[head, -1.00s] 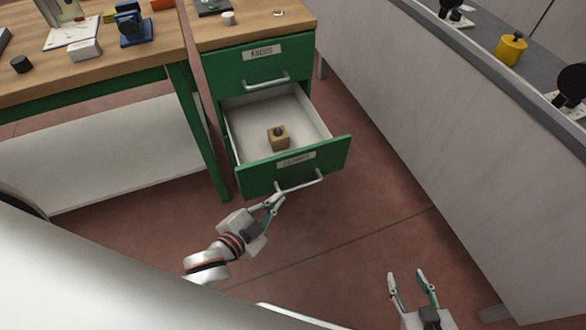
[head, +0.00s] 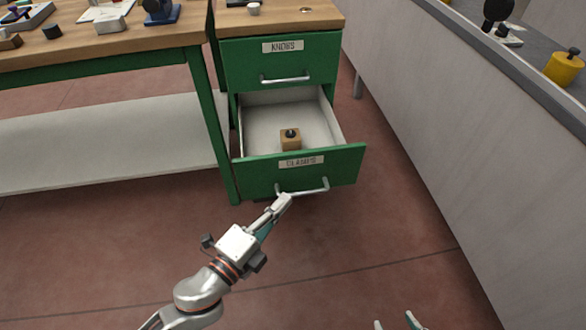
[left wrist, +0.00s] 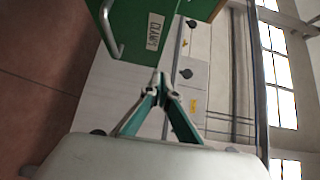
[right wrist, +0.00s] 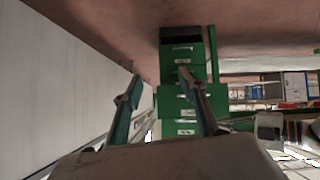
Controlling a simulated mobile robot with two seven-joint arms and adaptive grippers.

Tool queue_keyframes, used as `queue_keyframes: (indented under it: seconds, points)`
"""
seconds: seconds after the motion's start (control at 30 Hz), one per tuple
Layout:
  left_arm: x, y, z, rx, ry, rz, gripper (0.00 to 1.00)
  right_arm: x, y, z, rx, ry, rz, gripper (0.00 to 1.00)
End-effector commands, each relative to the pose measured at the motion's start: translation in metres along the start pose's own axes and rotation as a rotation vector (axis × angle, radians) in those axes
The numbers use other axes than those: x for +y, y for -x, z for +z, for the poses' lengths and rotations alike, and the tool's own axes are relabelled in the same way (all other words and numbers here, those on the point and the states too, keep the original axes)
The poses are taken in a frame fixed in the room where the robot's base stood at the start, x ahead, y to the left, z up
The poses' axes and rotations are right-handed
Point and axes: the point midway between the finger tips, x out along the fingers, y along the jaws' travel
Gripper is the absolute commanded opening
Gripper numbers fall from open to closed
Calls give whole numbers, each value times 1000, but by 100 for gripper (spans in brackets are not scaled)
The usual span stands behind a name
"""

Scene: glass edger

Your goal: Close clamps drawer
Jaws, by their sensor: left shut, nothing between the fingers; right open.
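The green clamps drawer (head: 250,176), labelled CLAMPS, stands pulled out of the green cabinet, its pale inside showing. Its grey bar handle (head: 316,189) is on the front. A small tan block with a dark knob (head: 290,140) sits inside. My left gripper (head: 284,203) is shut and empty, its tips at the left end of the handle; I cannot tell whether they touch it. In the left wrist view the shut fingertips (left wrist: 158,82) are beside the drawer front (left wrist: 133,22) and handle (left wrist: 108,32). My right gripper (right wrist: 160,80) is open and empty, away from the drawer; only its tips (head: 398,323) show in the head view.
The shut KNOBS drawer (head: 314,63) is above. A wood-topped workbench (head: 110,46) with a lower shelf (head: 100,135) stands left of the cabinet. A long grey counter (head: 430,130) bounds the right side. The floor (head: 340,255) before the drawer is clear.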

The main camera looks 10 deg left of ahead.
Motion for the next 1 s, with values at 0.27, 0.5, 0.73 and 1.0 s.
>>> queue_keyframes:
  seconds: [0.27, 0.5, 0.73, 1.0]
  points:
    - [-3, -18, -1, 7, -29, -11, 0, 1, -2, -7, 15, 1, 2, 41]
    - [-3, -59, -1, 8, -28, -10, 0, 1, -2, -5, 11, 0, 1, 41]
    - [-1, -101, -2, 7, -25, -7, 0, -3, -2, 1, 3, -7, -5, 41]
    - [-1, -126, 21, 7, -25, -5, 0, -8, -1, -4, 16, -20, -14, 41]
